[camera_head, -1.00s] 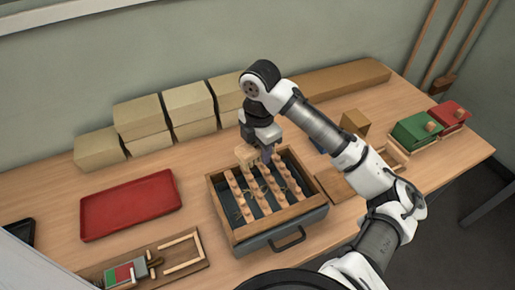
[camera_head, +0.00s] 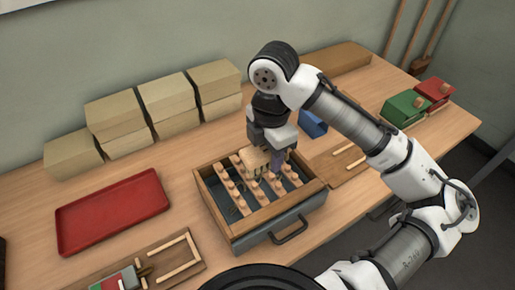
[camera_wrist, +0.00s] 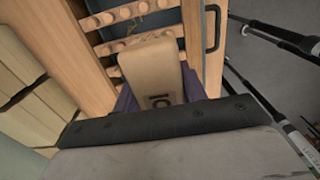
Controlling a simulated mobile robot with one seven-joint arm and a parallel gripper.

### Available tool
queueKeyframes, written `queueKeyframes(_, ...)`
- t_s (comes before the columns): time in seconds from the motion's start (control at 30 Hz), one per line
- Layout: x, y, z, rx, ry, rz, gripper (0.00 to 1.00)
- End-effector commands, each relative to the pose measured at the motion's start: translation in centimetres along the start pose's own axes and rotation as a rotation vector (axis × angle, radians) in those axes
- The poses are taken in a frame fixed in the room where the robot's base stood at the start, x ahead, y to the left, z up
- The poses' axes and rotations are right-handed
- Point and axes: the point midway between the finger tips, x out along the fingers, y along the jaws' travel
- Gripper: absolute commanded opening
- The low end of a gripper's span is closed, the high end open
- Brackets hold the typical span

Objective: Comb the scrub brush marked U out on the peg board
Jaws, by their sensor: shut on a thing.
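My gripper (camera_head: 268,160) is shut on a pale wooden scrub brush (camera_head: 254,159), holding it over the far part of the peg board (camera_head: 232,229). The board is a wooden frame on a grey drawer-like box, with several bars of round pegs. Some bristles show under the brush, at or just above the pegs; contact cannot be told. In the wrist view the brush block (camera_wrist: 150,66) sits between my purple fingers, with a dark mark on its face, partly cut off and not clearly readable. Thin strands lie among the pegs.
A red tray (camera_head: 112,212) lies left of the board, with several tan boxes (camera_head: 165,105) behind. A wooden jig with a green and red card (camera_head: 120,281) is front left. A blue block (camera_head: 313,123) and green and red boxes (camera_head: 406,107) stand right.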

Motion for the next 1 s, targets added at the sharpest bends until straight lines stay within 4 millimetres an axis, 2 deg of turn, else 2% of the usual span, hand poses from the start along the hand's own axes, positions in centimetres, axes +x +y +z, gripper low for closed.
queueKeyframes(0.53, 6.1, 0.0, 0.0, -0.002, -0.001, -0.001, 0.23)
queueKeyframes(0.67, 6.7, 0.0, 0.0, -0.002, -0.001, -0.001, 0.23)
queueKeyframes(1.0, 6.6, 0.0, 0.0, -0.001, 0.000, 0.000, 0.23)
